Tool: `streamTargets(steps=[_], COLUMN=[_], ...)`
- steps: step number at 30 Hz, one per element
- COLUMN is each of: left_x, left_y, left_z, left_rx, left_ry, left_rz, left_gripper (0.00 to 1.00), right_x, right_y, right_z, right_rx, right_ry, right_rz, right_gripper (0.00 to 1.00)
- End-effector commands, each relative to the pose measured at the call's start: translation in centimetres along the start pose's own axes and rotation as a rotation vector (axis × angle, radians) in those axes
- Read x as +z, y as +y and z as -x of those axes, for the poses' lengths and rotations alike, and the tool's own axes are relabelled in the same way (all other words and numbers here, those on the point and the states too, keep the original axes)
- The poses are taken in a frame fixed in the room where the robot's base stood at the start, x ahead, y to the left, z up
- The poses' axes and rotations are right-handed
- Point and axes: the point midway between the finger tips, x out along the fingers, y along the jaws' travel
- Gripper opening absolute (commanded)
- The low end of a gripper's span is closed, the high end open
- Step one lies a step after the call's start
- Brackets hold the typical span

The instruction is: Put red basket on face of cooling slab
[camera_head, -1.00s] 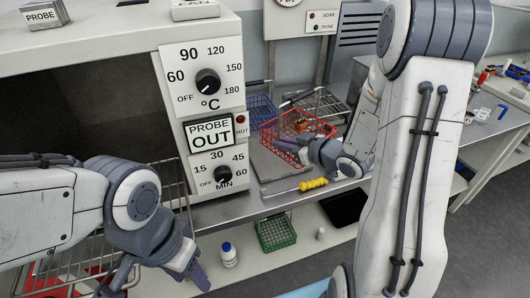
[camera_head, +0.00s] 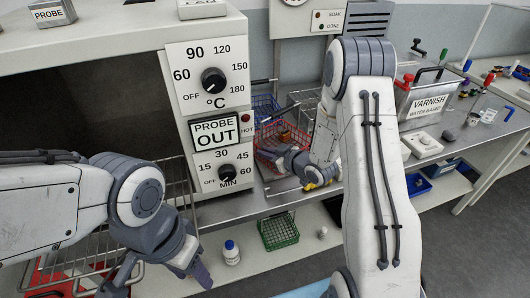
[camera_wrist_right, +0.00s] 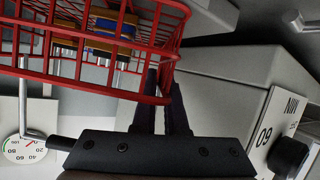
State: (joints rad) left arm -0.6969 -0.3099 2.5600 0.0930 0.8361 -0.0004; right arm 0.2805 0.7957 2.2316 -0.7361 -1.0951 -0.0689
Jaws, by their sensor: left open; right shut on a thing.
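The red wire basket (camera_head: 268,152) is over the back of the bench, just right of the oven's control panel. My right gripper (camera_head: 290,163) is shut on its near wall. In the right wrist view the basket's red wires (camera_wrist_right: 95,82) fill the top left, with blue and orange parts inside, and my right fingers (camera_wrist_right: 165,105) meet its rim. The grey cooling slab (camera_head: 278,188) lies below the basket, partly hidden by my gripper. I cannot tell whether the basket touches it. My left gripper (camera_head: 165,272) is open and empty in front of the oven, far from the basket.
A blue wire basket (camera_head: 264,104) and a wire rack (camera_head: 305,97) stand behind the red basket. The oven panel (camera_head: 212,110) is close on the left. A yellow-handled tool (camera_head: 328,182) lies by my right gripper. A green basket (camera_head: 279,232) and white bottle (camera_head: 231,252) are on the lower shelf.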

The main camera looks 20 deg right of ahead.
Motion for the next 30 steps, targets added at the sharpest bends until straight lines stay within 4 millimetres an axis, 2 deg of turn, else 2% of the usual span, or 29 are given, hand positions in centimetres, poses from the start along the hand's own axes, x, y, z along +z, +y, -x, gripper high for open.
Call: streamTargets(steps=[7, 8, 9, 10, 22, 26, 30], left_x=[0.0, 0.0, 0.0, 0.0, 0.0, 0.0, 0.0], left_y=[0.0, 0.0, 0.0, 0.0, 0.0, 0.0, 0.0], left_z=[-0.4, -0.3, -0.2, -0.2, 0.0, -0.3, -0.5], left_rx=[0.000, 0.000, 0.000, 0.000, 0.000, 0.000, 0.000], left_ry=[0.000, 0.000, 0.000, 0.000, 0.000, 0.000, 0.000], left_rz=[0.000, 0.000, 0.000, 0.000, 0.000, 0.000, 0.000], left_gripper=[0.50, 0.50, 0.50, 0.50, 0.50, 0.50, 0.50], right_x=[0.2, 0.2, 0.2, 0.2, -0.1, 0.0, 0.1], right_y=[0.0, 0.0, 0.0, 0.0, 0.1, 0.1, 0.2], right_z=[-0.2, -0.1, -0.1, -0.1, 0.3, 2.4, 5.5], right_rx=[0.001, 0.000, 0.000, 0.000, 0.000, 0.003, 0.005], right_ry=[0.004, 0.000, 0.000, 0.000, -0.001, -0.001, -0.001], right_rz=[0.003, 0.000, -0.001, -0.001, -0.001, -0.002, -0.003], right_gripper=[0.00, 0.21, 0.37, 0.40, 0.40, 0.40, 0.40])
